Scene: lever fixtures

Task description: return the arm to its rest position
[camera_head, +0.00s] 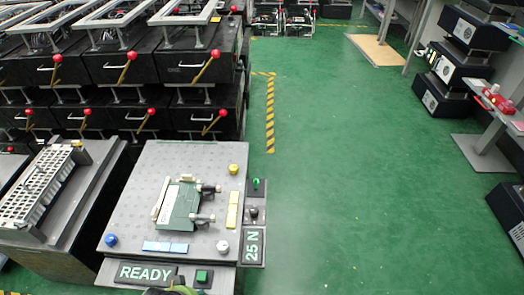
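A grey workstation table (150,165) stands at the lower left of the head view. A green fixture plate (178,207) lies on it, with a light bar along its left side. Two dark lever clamps sit at the plate's right side, an upper one (209,188) and a lower one (203,219). Neither of my grippers can be made out. A small dark and green shape (171,291) is cut off by the bottom edge, and I cannot tell what it is.
A READY sign (146,273), a green button (202,276) and a 25 N sign (253,246) edge the table. Blue, yellow and white knobs stand on its top. Racks with red-knobbed levers (190,60) fill the upper left. The green floor (350,180) to the right is clear.

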